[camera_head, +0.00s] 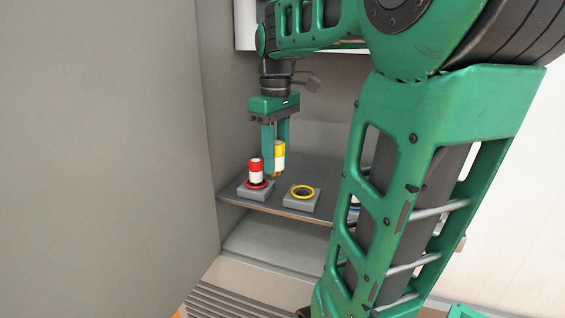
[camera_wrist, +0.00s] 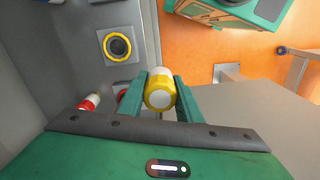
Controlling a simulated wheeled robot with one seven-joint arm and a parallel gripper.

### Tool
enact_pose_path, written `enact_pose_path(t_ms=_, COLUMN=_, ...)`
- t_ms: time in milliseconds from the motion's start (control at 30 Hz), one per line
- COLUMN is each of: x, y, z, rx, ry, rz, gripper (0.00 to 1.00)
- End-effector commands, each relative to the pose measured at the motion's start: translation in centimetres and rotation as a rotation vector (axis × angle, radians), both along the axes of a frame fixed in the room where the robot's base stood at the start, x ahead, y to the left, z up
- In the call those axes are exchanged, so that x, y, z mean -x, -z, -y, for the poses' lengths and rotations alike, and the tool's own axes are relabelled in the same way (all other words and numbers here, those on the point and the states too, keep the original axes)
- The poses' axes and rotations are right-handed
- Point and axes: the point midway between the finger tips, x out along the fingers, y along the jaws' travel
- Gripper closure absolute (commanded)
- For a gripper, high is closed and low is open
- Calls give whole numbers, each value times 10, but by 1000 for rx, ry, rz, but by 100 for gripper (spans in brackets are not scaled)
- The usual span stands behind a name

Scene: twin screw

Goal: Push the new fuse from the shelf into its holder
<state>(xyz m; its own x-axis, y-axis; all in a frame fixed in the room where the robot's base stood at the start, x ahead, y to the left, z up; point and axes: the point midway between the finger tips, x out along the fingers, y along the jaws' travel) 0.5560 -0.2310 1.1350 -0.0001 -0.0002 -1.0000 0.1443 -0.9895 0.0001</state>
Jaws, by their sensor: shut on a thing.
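A yellow and white fuse (camera_head: 279,158) is held upright between the fingers of my gripper (camera_head: 275,150), above the shelf (camera_head: 310,168). In the wrist view the fuse (camera_wrist: 160,90) shows end-on between the two fingertips. The yellow-ringed holder (camera_head: 302,192) is a grey block with an empty round opening, below and to the right of the held fuse in the head view. It also shows in the wrist view (camera_wrist: 117,46), up and left of the fuse.
A grey cabinet wall (camera_head: 130,150) stands close on the left of the shelf. My arm hides the shelf's right part, where a bit of a blue-ringed thing (camera_head: 354,208) shows. The wrist view shows an orange floor (camera_wrist: 215,50).

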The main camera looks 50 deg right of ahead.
Motion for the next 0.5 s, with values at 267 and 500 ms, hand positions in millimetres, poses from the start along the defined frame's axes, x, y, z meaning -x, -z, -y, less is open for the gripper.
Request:
enact_pose_path(t_ms=267, x=-5, y=21, z=38, rx=-4, ry=14, rz=-5, gripper=91)
enact_pose_path(t_ms=500, x=-2, y=53, z=93, rx=-3, ry=17, rz=-3, gripper=91)
